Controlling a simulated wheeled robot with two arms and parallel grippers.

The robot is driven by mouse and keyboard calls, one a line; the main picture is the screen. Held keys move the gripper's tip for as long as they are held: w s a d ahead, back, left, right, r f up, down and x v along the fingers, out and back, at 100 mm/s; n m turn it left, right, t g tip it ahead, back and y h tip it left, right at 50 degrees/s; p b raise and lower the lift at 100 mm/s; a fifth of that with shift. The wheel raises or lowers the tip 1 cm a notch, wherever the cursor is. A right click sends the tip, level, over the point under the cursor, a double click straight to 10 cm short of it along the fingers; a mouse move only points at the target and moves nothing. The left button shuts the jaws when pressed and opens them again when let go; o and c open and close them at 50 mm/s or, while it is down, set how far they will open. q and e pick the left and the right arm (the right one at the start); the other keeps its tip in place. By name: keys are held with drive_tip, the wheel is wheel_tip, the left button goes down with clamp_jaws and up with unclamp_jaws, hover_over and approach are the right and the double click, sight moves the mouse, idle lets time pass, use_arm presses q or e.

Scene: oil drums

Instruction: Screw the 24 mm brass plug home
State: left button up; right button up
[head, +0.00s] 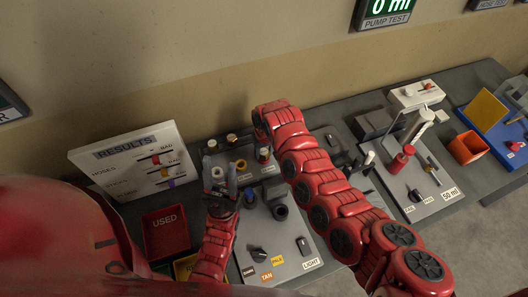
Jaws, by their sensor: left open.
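A grey test panel (284,240) on the bench holds several small fittings at its upper left. One fitting with a brass-coloured ring (241,164) stands there, and a dark one with a pale top (264,154) is to its right. I cannot tell which is the 24 mm brass plug, and thread sizes are too small to read. My left gripper (220,176) is open, pointing up the picture among these fittings; a pale-topped piece shows between or just behind its fingers. My right arm crosses from the lower right to above the fittings; its jaws are not visible.
A RESULTS board (126,158) with sliders stands at the left, with a red USED bin (166,231) below it. A pump test rig (419,170), an orange bin (468,148) and a blue tray (494,122) are at the right. A dark knob (259,255) is at the panel's front.

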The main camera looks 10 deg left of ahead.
sight(266, 156)
drive_tip(key=shift+s+d+f+g+p, duration=0.25)
drive_tip(key=shift+s+f+p, duration=0.2)
drive_tip(key=shift+s, duration=0.35)
drive_tip(key=r+p, duration=0.1)
drive_tip(key=p, duration=0.1)
drive_tip(key=r+p, duration=0.1)
drive_tip(key=shift+w+a+r, duration=0.15)
drive_tip(key=shift+w+r, duration=0.1)
drive_tip(key=shift+r, duration=0.1)
drive_tip(key=r+p, duration=0.3)
drive_tip(key=r, duration=0.1)
drive_tip(key=r+p, duration=0.2)
drive_tip(key=shift+s+d+p, duration=0.15)
drive_tip(key=shift+d+p, duration=0.15)
drive_tip(key=shift+d, duration=0.1)
wheel_tip(266, 156, up, 9)
drive_tip(key=shift+s+d+r+b, duration=0.15)
drive_tip(key=shift+s+r+b, duration=0.1)
drive_tip(key=shift+b, duration=0.15)
